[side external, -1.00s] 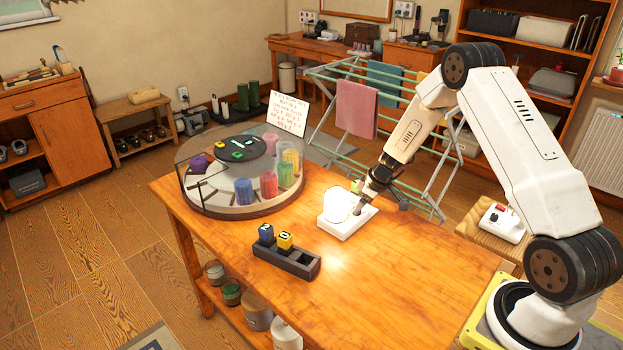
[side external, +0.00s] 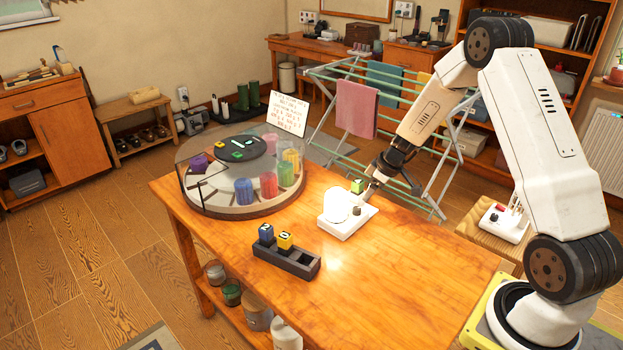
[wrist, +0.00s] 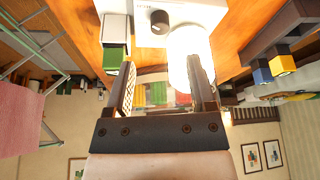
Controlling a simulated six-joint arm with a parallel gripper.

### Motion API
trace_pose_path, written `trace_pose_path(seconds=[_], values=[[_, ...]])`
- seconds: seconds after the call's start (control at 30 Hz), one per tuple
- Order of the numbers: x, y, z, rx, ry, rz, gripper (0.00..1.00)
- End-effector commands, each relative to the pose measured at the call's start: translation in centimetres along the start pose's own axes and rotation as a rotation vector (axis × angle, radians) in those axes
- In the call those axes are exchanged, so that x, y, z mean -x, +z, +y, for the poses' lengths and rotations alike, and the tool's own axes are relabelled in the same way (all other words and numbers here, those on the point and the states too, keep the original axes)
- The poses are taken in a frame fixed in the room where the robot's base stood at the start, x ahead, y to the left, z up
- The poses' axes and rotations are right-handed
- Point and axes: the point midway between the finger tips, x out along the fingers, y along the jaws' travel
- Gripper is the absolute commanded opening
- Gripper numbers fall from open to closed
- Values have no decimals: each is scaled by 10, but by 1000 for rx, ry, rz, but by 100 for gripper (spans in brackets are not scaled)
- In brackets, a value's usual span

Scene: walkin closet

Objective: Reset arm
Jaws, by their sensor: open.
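My gripper (side external: 372,184) is above the back right of the white lamp box on the wooden table, jaws open. In the wrist view my gripper (wrist: 163,92) shows two dark fingers spread apart with nothing between them. The white box (side external: 352,224) carries a glowing white dome (side external: 336,204) and a dark knob (side external: 357,211); the knob also shows in the wrist view (wrist: 159,22). A green-topped block (side external: 357,186) is seen just behind the box, close to the fingers in the side view. In the wrist view this block (wrist: 113,58) is outside the fingers, to the left.
A round clear-walled carousel (side external: 245,208) with coloured cylinders stands at the table's back left. A dark slotted rack (side external: 297,263) holds a blue block (side external: 266,234) and a yellow block (side external: 285,240). A drying rack (side external: 430,178) stands behind the table. The table's front right is clear.

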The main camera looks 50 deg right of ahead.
Motion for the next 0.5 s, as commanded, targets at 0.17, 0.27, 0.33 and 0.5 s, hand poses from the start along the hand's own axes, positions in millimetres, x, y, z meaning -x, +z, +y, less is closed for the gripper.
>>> trace_pose_path(seconds=[0.17, 0.27, 0.33, 0.5], values=[[2, -2, -5, -2, -1, -4, 71], [7, -5, -15, -10, -5, -13, 71], [12, -8, -26, -18, -8, -23, 71], [30, -14, -65, -53, -12, -59, 71]])
